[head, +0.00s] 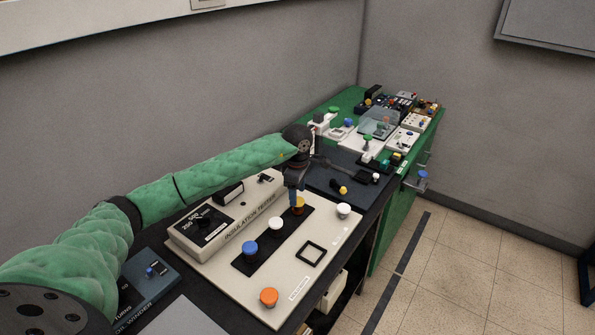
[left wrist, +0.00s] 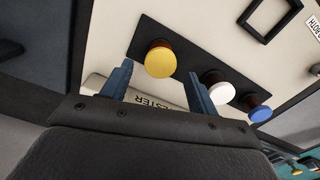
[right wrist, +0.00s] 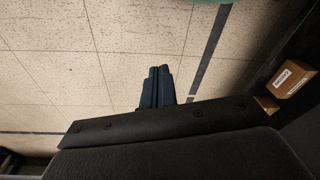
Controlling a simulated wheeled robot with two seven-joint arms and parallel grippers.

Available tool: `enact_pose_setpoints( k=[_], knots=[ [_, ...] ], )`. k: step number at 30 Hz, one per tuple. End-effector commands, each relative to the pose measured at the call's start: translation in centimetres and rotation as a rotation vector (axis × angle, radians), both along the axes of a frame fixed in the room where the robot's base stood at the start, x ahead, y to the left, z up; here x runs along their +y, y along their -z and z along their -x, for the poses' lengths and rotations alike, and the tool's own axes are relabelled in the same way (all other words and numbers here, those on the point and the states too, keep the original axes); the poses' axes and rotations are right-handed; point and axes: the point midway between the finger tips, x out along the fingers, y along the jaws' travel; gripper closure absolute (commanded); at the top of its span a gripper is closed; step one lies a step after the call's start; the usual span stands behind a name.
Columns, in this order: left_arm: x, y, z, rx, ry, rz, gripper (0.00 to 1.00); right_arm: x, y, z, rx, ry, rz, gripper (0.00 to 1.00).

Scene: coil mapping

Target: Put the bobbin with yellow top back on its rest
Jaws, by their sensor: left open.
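The bobbin with the yellow top (head: 298,203) stands at the far end of a black strip (head: 262,250) on the pale tester panel. It also shows in the left wrist view (left wrist: 160,60). My left gripper (head: 294,203) points down right at this bobbin, partly covering it. In the left wrist view, its blue fingers (left wrist: 158,68) are apart, with the yellow top between and just beyond their tips; no grip shows. A white-topped bobbin (head: 276,224) and a blue-topped bobbin (head: 250,248) stand on the same strip. My right gripper (right wrist: 157,85) is shut and empty over the floor.
A black square outline (head: 311,253) is marked on the panel (head: 222,268), clear of objects. An orange-topped piece (head: 268,297) and a white-topped piece (head: 343,210) stand near its edge. The insulation tester (head: 230,215) rises behind the strip. A cluttered green bench (head: 385,222) stands beyond.

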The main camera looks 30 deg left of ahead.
Motion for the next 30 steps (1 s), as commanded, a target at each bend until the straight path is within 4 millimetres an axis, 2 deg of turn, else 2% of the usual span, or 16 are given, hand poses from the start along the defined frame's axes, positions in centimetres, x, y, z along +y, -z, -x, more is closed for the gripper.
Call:
enact_pose_setpoints(
  k=[6,18,24,30],
  knots=[
    [0.0,-2.4,-0.1,-0.003,0.001,0.001,0.40,0.8,-3.7,-1.7,-0.010,0.000,-0.009,1.00],
    [0.0,-7.2,0.0,-0.002,0.001,0.001,0.40,1.5,-11.2,-3.1,-0.016,-0.002,-0.021,1.00],
    [-0.1,-8.7,0.0,0.000,0.001,0.001,0.40,1.6,-13.4,-3.1,-0.015,-0.002,-0.023,1.00],
    [-0.1,-9.2,0.0,0.001,0.000,0.001,0.40,1.7,-14.1,-3.2,-0.016,-0.003,-0.024,1.00]
  ],
)
